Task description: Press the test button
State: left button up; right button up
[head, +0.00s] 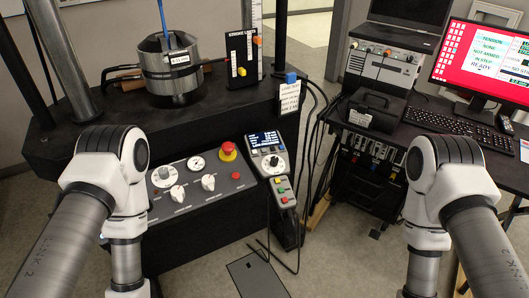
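A black control box with a grey sloped panel (204,200) stands in front of the test machine. It carries two dials, several white knobs, a red mushroom button on a yellow base (228,150) and a small red button (236,177). To its right is a handheld controller (267,150) with a lit screen and a round dial, and below that a small grey keypad (283,192) with coloured buttons. No label readable here marks which one is the test button. Both my forearms point down out of the bottom edge, so neither gripper shows.
A steel cylinder (171,67) sits on the black machine bed. On the right, a desk holds a red-screened monitor (484,60), a keyboard (457,126) and a black case (378,109). Cables hang between the machine and desk. A dark plate (257,277) lies on the floor.

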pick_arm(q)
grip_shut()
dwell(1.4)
